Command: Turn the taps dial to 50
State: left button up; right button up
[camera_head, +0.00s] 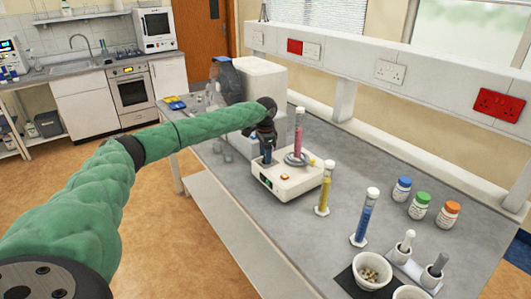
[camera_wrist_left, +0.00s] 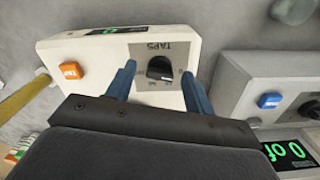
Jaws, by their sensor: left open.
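The white taps device (camera_head: 287,186) stands on the grey bench in the head view, under my left gripper (camera_head: 266,150). In the left wrist view, its grey panel marked TAPS (camera_wrist_left: 150,50) carries a black round dial (camera_wrist_left: 160,68). The blue fingers of my left gripper (camera_wrist_left: 158,74) are open, one on each side of the dial, with a gap to it. I cannot read the dial's setting. A small display (camera_wrist_left: 111,30) with green digits is partly cut off at the device's top edge. The dial is hidden in the head view. My right gripper is not in view.
An orange button (camera_wrist_left: 70,71) is on the taps device. A second device (camera_wrist_left: 230,85) with a blue button is close by on the right. A pink cylinder (camera_head: 299,130), a yellow cylinder (camera_head: 325,190) and a blue cylinder (camera_head: 364,220) stand near; several lidded jars stand farther right.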

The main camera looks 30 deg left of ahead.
pick_arm(q)
jog(key=shift+c, duration=0.2)
jog(key=c, duration=0.9)
jog(key=shift+c, duration=0.2)
